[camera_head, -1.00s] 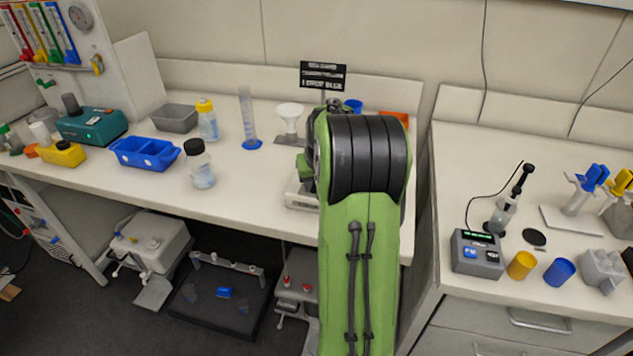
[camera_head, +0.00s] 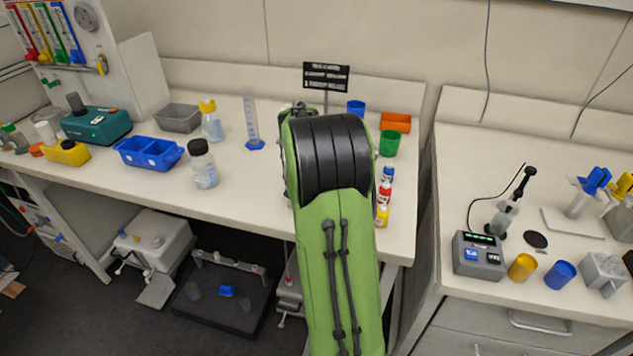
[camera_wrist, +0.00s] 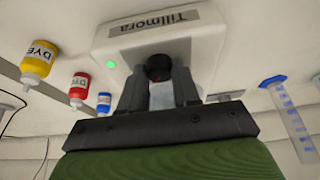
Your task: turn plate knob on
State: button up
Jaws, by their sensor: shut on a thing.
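A white plate device (camera_wrist: 130,55) with a "Tillmora" label shows in the wrist view. Its black round knob (camera_wrist: 160,66) is on the front face, and a small green light (camera_wrist: 104,100) glows beside it. My gripper (camera_wrist: 160,78) is shut on the knob, with one dark finger on each side. In the head view my green arm hides the device, the knob and the gripper.
Dye bottles (camera_head: 384,192) stand close to the device; yellow (camera_wrist: 40,60) and red (camera_wrist: 80,88) ones show in the wrist view. A graduated cylinder (camera_head: 251,122) stands on the other side. A black sign (camera_head: 326,76) rises behind my arm.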

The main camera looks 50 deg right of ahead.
dwell(0.3)
jog(key=o, duration=1.1)
jog(key=shift+c, duration=0.2)
jog(key=p+v, duration=0.3)
jog(key=v, duration=1.2)
jog(key=shift+r+p, duration=0.3)
jog(key=shift+r, duration=0.05)
jog(key=shift+a, duration=0.15)
